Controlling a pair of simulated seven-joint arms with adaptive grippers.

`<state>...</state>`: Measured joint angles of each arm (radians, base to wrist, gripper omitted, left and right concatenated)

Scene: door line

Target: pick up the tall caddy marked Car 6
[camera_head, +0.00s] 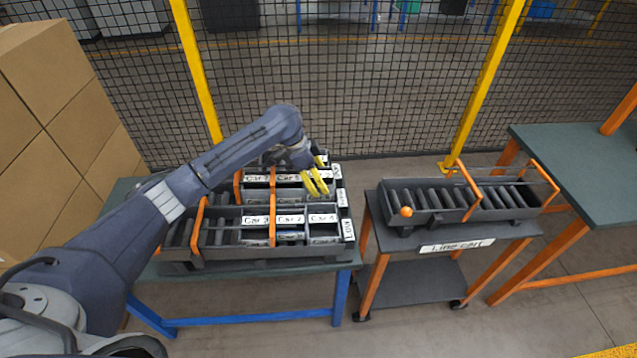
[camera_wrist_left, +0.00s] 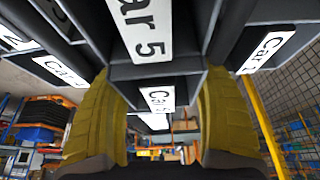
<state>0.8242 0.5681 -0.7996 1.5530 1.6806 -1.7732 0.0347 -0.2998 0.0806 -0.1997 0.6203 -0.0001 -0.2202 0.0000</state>
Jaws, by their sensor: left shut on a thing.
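My left gripper (camera_head: 315,181) is over the right part of the back row of the dark rack (camera_head: 190,252). In the left wrist view its yellow fingers (camera_wrist_left: 158,105) stand on either side of a dark caddy marked Car 5 (camera_wrist_left: 157,72) and are shut on it. Other caddies with partly hidden Car labels show to the left (camera_wrist_left: 60,70) and right (camera_wrist_left: 268,52) of it. In the head view a back-row label (camera_head: 257,178) is left of the gripper, its number hard to read. I cannot make out a Car 6 label for certain. My right gripper is not in view.
Front-row caddies marked Car 3 (camera_head: 256,220), Car 2 (camera_head: 290,219) and Car 1 (camera_head: 322,218) sit close in front. Orange dividers rise between compartments. The line cart (camera_head: 455,246) with a slotted rack (camera_head: 437,215) stands right. A mesh fence is behind; cardboard boxes (camera_head: 40,130) stand left.

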